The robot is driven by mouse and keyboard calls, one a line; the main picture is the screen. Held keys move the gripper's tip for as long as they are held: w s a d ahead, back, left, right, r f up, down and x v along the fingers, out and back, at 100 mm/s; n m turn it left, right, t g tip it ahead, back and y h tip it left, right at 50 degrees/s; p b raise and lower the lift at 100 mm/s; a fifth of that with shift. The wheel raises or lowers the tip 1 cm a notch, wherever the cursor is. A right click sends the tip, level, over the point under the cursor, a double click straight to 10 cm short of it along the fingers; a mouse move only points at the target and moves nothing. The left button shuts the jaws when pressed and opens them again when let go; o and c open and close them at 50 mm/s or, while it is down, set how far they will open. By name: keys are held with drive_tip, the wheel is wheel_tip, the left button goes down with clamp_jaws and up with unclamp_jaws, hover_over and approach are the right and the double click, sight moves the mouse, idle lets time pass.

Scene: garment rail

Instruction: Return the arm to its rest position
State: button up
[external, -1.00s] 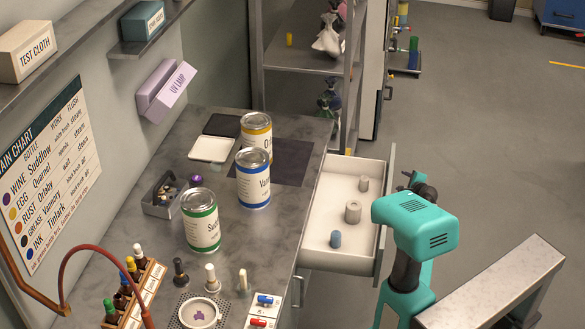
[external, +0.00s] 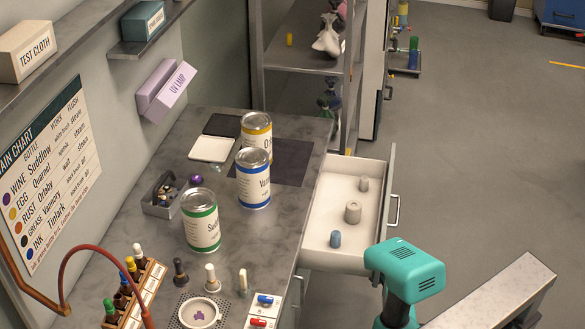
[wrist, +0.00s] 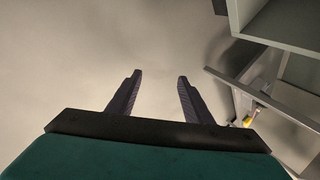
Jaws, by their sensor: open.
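My arm, with a teal housing, shows at the lower right of the external view, beside the open drawer and right of the counter. The gripper's jaws are hidden there. In the wrist view my gripper (wrist: 158,78) is open, with its two dark fingers apart and nothing between them. Plain pale floor lies beyond the fingertips.
The open drawer (external: 320,222) holds several small grey and blue pieces. Cans with green (external: 201,222), blue (external: 253,178) and yellow labels stand on the counter (external: 222,278). A pale slab (external: 497,297) lies right of my arm. Floor farther right is clear.

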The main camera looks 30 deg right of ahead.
drive_tip(key=w+a+f+n+g, duration=0.2)
drive_tip(key=a+f+n, duration=0.3)
drive_tip(key=a, duration=0.7)
drive_tip(key=s+a+f+n+g+p, duration=0.2)
drive_tip(key=s+a+n, duration=0.25)
drive_tip(key=a, duration=0.35)
drive_tip(key=s+a+r+n+g+h+p, duration=0.1)
drive_tip(key=s+a+r+n+g+p, duration=0.1)
drive_tip(key=s+a+n+p, duration=0.3)
drive_tip(key=s+a+r+n+g+h+p, duration=0.1)
drive_tip(key=s+a+r+h+p, duration=0.15)
drive_tip(key=s, duration=0.55)
drive_tip(key=s+a+r+n+g+y+p, duration=0.1)
drive_tip(key=s+a+r+g+y+p, duration=0.1)
drive_tip(key=s+a+r+p, duration=0.3)
drive_tip(key=s+a+r+n+g+y+p, duration=0.2)
drive_tip(key=s+a+r+p, duration=0.3)
drive_tip(key=r+p, duration=0.5)
drive_tip(key=shift+s+a+r+g+p, duration=0.3)
drive_tip(key=shift+s+p, duration=0.8)
drive_tip(key=shift+s, duration=0.3)
